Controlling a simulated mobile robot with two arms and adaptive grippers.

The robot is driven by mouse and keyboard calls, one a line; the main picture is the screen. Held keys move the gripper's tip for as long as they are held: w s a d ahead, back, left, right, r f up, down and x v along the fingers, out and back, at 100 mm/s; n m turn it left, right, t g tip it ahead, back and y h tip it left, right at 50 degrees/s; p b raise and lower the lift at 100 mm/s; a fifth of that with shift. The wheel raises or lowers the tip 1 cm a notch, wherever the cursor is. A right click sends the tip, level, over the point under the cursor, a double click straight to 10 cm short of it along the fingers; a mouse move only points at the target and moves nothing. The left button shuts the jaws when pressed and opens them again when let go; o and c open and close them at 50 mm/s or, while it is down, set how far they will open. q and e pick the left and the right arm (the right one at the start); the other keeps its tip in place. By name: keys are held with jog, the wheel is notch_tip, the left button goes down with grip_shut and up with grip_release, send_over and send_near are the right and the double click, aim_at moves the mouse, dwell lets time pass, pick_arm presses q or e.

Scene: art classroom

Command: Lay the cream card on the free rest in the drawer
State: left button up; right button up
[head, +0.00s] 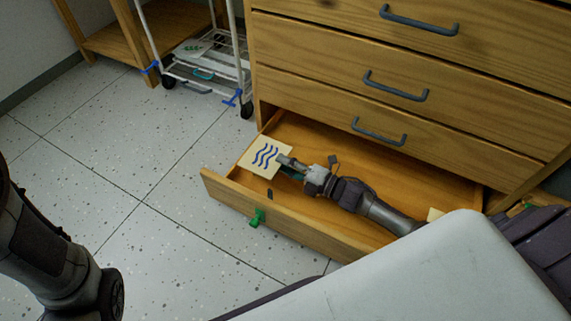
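The cream card (264,156) with blue wavy lines is at the left end of the open bottom drawer (233,201). My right gripper (284,162) reaches in from the right and appears shut on the card's right edge. The card overlaps the drawer's left side wall in the picture; whether it touches anything below is hidden. Something teal (296,176) shows just under the fingers, too small to identify. A second cream piece (435,214) shows at the drawer's right end, mostly covered by my own body. My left arm is at the left edge, its gripper out of view.
The closed drawers (395,86) with grey handles stand above. A white wire trolley (205,68) with blue clips is beside the cabinet. The speckled floor (120,170) at left is clear.

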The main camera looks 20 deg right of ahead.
jog(key=shift+r+p, duration=0.3)
jog(key=shift+r, duration=0.05)
jog(key=p+v, duration=0.4)
jog(key=v, duration=0.6)
jog(key=shift+s+d+f, duration=0.1)
jog(key=shift+s+d, duration=0.1)
jog(key=shift+s, duration=0.1)
jog(key=shift+s+d+f+p, duration=0.1)
jog(key=shift+s+d+p, duration=0.2)
jog(key=shift+s+d, duration=0.15)
